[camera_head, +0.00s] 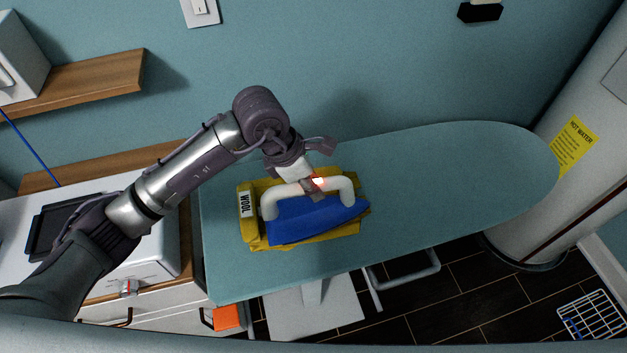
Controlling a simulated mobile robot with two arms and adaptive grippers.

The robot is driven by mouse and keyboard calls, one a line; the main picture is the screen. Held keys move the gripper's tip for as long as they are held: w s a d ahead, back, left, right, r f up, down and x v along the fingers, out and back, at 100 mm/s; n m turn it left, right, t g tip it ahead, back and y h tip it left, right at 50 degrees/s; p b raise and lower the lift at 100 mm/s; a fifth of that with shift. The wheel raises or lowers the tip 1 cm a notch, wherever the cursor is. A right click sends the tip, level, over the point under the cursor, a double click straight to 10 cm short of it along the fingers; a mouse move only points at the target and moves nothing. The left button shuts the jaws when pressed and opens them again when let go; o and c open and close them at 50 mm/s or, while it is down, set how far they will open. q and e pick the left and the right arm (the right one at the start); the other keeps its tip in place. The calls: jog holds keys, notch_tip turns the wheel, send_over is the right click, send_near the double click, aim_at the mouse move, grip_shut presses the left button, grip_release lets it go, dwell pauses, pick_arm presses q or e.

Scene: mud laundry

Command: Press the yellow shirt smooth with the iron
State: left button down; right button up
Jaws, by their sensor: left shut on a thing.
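The yellow shirt (292,243) lies folded on the left half of the ironing board (440,185), with a white "WOOL" label (246,204) at its left edge. The blue iron (308,219) with a white handle is over the shirt and hides much of it. Its tip points right, close to the shirt's right edge. I cannot tell whether its sole touches the cloth. My left gripper (315,188) is shut on the iron's white handle from above. A small red light shows by the fingers. My right gripper is not in view.
The board is bare to the right of the shirt. A white water heater (535,185) with a yellow sign (572,146) stands at the board's right end. A wooden shelf (95,78) juts from the wall.

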pick_arm(q)
jog(key=shift+w+r+p, duration=0.15)
jog(key=shift+r+p, duration=0.85)
jog(key=shift+r, duration=2.05)
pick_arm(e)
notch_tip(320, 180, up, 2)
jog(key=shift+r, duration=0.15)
